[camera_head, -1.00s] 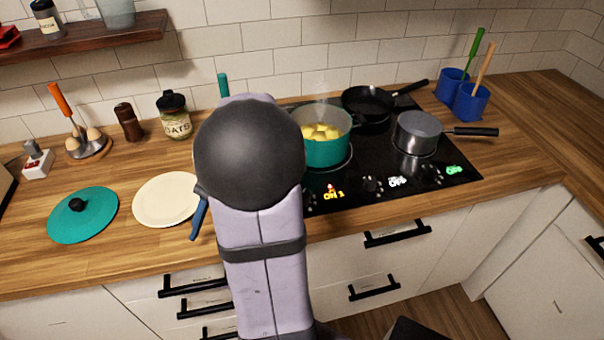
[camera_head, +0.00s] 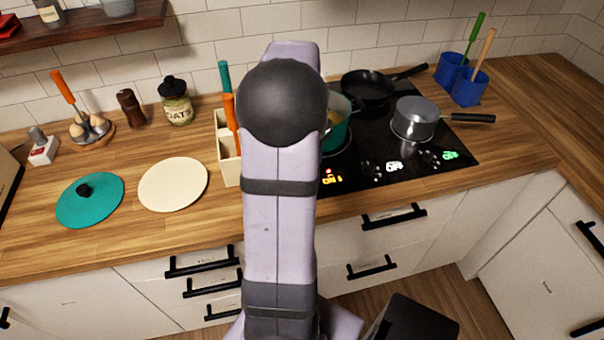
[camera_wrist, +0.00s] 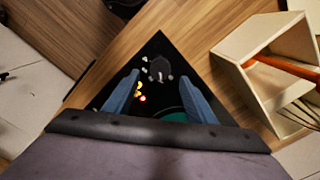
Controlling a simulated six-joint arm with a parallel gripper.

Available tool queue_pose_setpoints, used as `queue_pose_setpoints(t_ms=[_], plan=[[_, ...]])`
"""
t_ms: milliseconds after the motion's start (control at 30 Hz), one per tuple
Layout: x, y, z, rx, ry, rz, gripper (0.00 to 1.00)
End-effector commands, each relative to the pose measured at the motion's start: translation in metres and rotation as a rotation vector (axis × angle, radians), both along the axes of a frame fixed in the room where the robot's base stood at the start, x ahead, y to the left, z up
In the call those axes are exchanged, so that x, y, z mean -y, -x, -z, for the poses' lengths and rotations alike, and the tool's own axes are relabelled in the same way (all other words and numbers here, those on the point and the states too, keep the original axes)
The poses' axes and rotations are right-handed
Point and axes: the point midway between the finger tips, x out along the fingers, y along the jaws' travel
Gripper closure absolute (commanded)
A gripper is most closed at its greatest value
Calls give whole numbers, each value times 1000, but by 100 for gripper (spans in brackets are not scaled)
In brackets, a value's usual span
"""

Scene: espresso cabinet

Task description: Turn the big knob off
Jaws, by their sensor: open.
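In the wrist view, a dark round knob (camera_wrist: 160,68) sits on the black cooktop, close to the line between my fingertips. My gripper (camera_wrist: 159,77) is open, with its two blue fingers apart and nothing held between them. I cannot tell its exact height above the knob. A lit red and yellow marking (camera_wrist: 139,92) shows beside the left finger. In the head view, my arm hides my gripper and the left part of the cooktop (camera_head: 425,170). An orange lit label (camera_head: 331,177) shows just right of my arm, with white and green labels further right.
The teal pot (camera_head: 336,135) is partly behind my arm; its rim also shows in the wrist view. A grey saucepan (camera_head: 414,120) and black frying pan (camera_head: 368,88) stand on the cooktop. A wooden utensil box (camera_head: 229,165) stands just left of my arm.

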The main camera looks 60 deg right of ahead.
Motion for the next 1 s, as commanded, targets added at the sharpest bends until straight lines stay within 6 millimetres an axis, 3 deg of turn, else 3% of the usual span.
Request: queue_pose_setpoints(t_ms=[400, 833, 1000], plan=[[-1, 0, 50, 0, -3, -1, 49], [-1, 0, 59, 1, -1, -1, 49], [-1, 0, 59, 1, -1, -1, 87]])
